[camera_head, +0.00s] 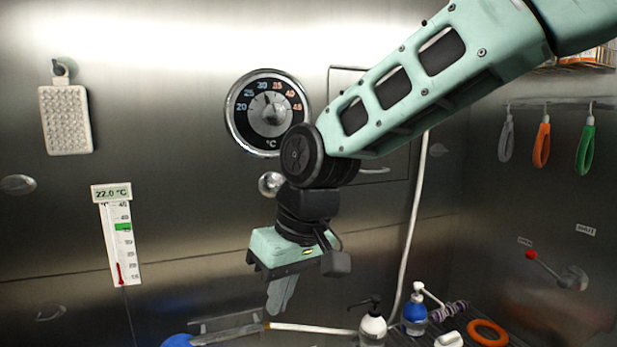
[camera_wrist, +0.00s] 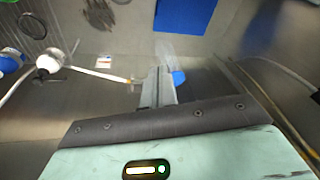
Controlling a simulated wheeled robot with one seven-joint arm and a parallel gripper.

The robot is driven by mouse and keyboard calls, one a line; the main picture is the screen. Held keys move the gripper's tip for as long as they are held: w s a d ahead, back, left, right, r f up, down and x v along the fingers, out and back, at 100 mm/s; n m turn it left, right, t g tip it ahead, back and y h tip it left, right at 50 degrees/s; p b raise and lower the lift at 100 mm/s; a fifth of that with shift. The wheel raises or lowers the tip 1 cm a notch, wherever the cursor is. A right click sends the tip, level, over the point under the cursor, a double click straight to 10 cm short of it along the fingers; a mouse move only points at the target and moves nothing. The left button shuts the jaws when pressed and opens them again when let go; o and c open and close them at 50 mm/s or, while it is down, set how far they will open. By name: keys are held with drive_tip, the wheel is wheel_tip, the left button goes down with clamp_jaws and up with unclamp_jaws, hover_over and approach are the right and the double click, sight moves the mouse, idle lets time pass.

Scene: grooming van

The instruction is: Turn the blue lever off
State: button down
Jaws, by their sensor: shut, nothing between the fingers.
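A blue rounded end (camera_head: 178,341), which looks like the knob of the blue lever, shows at the bottom edge of the head view, left of my gripper. A grey bar runs from it to the right; the rest is cut off by the frame.
A red-knobbed lever (camera_head: 545,262) is on the right wall. A white pump bottle (camera_head: 372,329), a blue bottle (camera_head: 415,315) and an orange ring (camera_head: 488,332) stand low right of my gripper. A dial (camera_head: 268,112) and thermometer (camera_head: 120,240) are on the back wall.

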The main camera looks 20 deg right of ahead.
drive_tip(key=w+d+r+m+t+p, duration=0.1)
drive_tip(key=w+d+r+m+t, duration=0.1)
drive_tip(key=w+d+r, duration=0.7)
drive_tip(key=w+d+r+m+t+p, duration=0.1)
drive_tip(key=w+d+r+m+t, duration=0.2)
drive_tip(key=w+d+r, duration=0.7)
drive_tip(key=w+r, duration=0.2)
drive_tip(key=w, duration=0.3)
drive_tip(key=shift+w+p, duration=0.2)
drive_tip(key=shift+p, duration=0.1)
drive_tip(key=p+x, duration=0.3)
drive_tip(key=x, duration=0.7)
drive_tip(key=shift+a+f+p, duration=0.15)
drive_tip(key=shift+f+p, duration=0.1)
drive_tip(key=shift+p, duration=0.15)
drive_tip(key=shift+s+a+f+p, duration=0.15)
drive_tip(key=shift+f, duration=0.45)
drive_tip(key=shift+s+a+f+p, duration=0.1)
drive_tip(key=shift+s+f+p, duration=0.05)
drive_tip(key=shift+f, duration=0.4)
drive_tip(key=shift+s+a+f+p, duration=0.1)
drive_tip(key=shift+a+f+p, duration=0.05)
drive_tip(key=shift+f, duration=0.45)
drive_tip(key=shift+f, duration=0.1)
